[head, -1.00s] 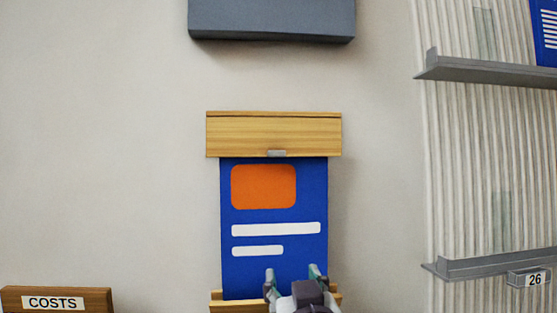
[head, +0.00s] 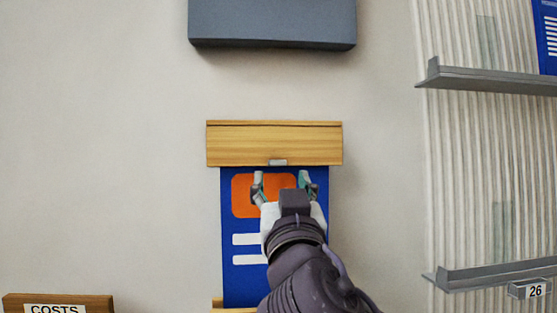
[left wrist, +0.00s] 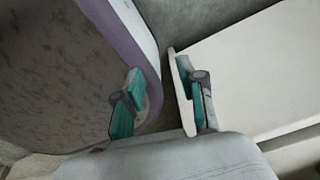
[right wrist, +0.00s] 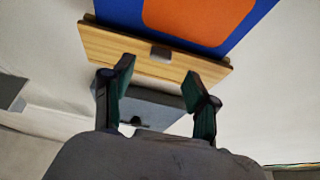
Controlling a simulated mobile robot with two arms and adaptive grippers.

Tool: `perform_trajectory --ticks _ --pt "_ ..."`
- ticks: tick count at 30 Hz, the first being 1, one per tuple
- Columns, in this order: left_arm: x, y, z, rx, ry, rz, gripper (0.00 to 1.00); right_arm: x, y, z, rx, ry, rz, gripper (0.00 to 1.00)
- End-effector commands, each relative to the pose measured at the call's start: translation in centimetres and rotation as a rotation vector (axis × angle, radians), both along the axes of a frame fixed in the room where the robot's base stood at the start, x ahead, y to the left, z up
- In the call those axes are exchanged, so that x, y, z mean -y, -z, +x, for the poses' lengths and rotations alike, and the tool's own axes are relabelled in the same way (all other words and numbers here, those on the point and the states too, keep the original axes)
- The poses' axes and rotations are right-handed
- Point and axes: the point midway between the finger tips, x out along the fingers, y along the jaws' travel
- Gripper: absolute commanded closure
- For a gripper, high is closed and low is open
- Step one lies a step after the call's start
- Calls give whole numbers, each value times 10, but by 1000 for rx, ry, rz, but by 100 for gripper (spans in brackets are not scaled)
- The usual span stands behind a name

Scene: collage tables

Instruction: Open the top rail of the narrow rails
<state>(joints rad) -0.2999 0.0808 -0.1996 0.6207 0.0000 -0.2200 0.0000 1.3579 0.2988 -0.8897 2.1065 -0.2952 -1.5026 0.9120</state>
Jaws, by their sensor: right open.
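The wooden top rail (head: 274,143) hangs on the wall, with a small grey metal tab (head: 277,162) at its lower edge. A blue poster (head: 235,285) with an orange block and white bars hangs below it. My right gripper (head: 281,182) is open and empty in front of the poster, just below the tab. In the right wrist view the rail (right wrist: 115,46) and tab (right wrist: 160,53) lie ahead of and between the open fingers (right wrist: 159,72). The wooden bottom rail (head: 232,310) is mostly hidden by my arm. My left gripper (left wrist: 158,85) is open and empty, away from the rails.
A dark grey box (head: 272,22) is on the wall above. Grey ledges (head: 490,78) on a ribbed panel are at right, the lower one tagged 26. A wooden COSTS sign (head: 88,301) is at lower left.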

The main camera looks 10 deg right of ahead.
Motion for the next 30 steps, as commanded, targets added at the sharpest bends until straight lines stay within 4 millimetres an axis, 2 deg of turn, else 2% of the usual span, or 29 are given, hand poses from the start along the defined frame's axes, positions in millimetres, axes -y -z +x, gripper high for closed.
perform_trajectory --ticks 3,9,21,30 --pt "1 -9 0 1 0 -1 60 1 -12 21 0 5 -1 42" --pt "1 -15 0 1 0 -1 60 0 -19 43 0 0 -1 42" --pt "1 -16 0 1 0 -1 60 0 -20 49 0 -1 0 43" --pt "1 -16 0 0 0 -1 60 0 -20 48 0 -1 0 93"
